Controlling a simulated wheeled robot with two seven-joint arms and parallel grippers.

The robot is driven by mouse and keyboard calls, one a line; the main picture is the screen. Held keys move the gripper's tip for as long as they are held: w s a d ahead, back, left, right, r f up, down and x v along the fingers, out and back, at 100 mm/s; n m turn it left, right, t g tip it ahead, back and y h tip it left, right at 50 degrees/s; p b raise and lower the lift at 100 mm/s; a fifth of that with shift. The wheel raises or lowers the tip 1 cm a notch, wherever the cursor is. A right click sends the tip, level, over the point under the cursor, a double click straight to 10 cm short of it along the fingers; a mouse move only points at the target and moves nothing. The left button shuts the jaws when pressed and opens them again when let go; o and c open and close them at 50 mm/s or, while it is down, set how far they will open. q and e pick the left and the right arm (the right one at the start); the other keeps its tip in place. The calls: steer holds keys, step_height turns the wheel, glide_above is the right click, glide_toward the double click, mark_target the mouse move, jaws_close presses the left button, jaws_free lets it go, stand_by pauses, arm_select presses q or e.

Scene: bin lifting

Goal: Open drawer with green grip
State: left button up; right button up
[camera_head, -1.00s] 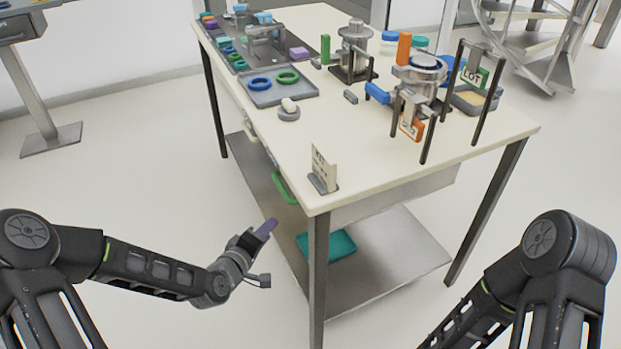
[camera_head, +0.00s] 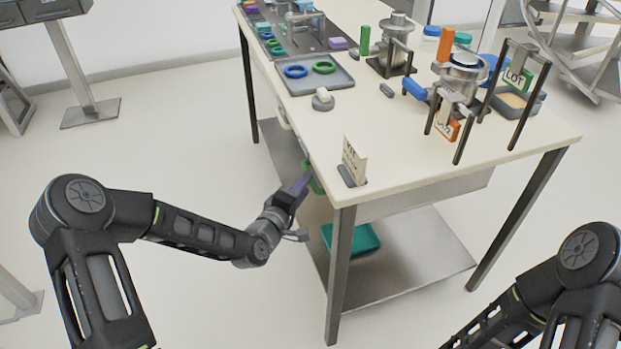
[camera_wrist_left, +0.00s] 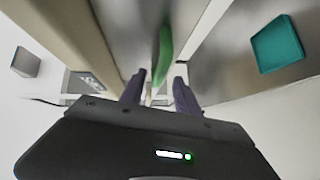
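The green grip (camera_head: 316,180) is on the left side of the table, below the tabletop edge, partly hidden behind my left gripper (camera_head: 301,184). In the left wrist view the green grip (camera_wrist_left: 165,52) is a curved bar just ahead of the purple fingers. My left gripper (camera_wrist_left: 160,92) has its two fingers spread apart, with the near end of the grip roughly in line with the gap. I cannot tell whether they touch. The drawer front is mostly hidden by the tabletop and gripper. My right arm shows at lower right, but its gripper is out of view.
The table (camera_head: 420,165) carries rings on a tray (camera_head: 315,82), metal devices and a sign holder (camera_head: 353,165) near the front corner. A table leg (camera_head: 340,270) stands right of my left gripper. A teal bin (camera_head: 352,238) sits on the lower shelf.

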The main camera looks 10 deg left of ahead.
arm_select(q)
steer(key=shift+x, duration=2.25)
steer(key=shift+c, duration=0.4)
jaws_close()
